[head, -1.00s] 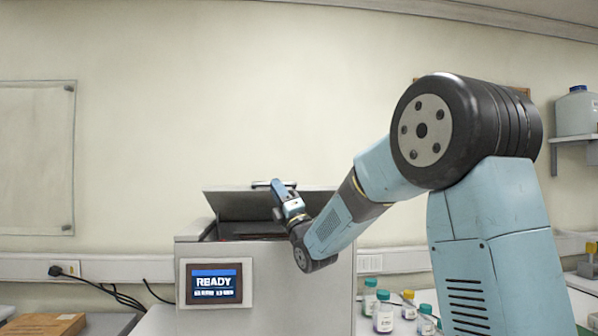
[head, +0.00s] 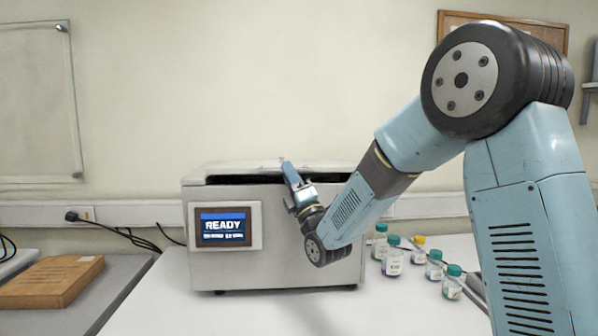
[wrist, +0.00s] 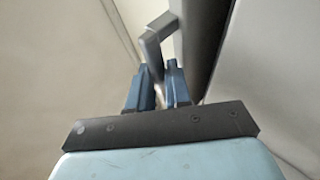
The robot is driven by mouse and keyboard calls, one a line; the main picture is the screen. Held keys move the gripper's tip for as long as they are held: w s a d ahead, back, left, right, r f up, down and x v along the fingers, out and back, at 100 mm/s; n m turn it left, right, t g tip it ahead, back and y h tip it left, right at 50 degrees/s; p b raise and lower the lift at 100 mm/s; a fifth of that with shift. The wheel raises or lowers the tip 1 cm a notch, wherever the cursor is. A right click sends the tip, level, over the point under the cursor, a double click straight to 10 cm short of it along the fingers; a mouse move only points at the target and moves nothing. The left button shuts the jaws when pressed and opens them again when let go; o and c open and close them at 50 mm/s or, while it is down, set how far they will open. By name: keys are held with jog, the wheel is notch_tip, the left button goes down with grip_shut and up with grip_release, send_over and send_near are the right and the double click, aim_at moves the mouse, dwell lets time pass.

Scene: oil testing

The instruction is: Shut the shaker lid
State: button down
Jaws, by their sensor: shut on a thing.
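The shaker (head: 284,262) is a grey box on the bench with a front screen (head: 223,227) reading "READY". Its lid (head: 245,167) is lowered close to the body, and a dark gap shows under its front edge. My gripper (head: 288,168) is at the lid's front edge. In the wrist view my gripper (wrist: 157,72) is shut on the grey lid handle (wrist: 153,48), whose bracket rises between and beyond the blue fingers. In the head view my gripper and arm hide part of the front edge and most of the handle.
Several small bottles with green and yellow caps (head: 392,262) stand right of the shaker, behind my arm. Cables run along the wall at left. The bench in front of the shaker is clear.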

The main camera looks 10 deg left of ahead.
jog(key=shift+w+a+f, duration=0.15)
jog(key=shift+a+f, duration=0.05)
jog(key=shift+a, duration=0.05)
jog(key=c, duration=1.4)
grip_release()
jog(key=v, duration=1.4)
jog(key=shift+d+r, duration=0.2)
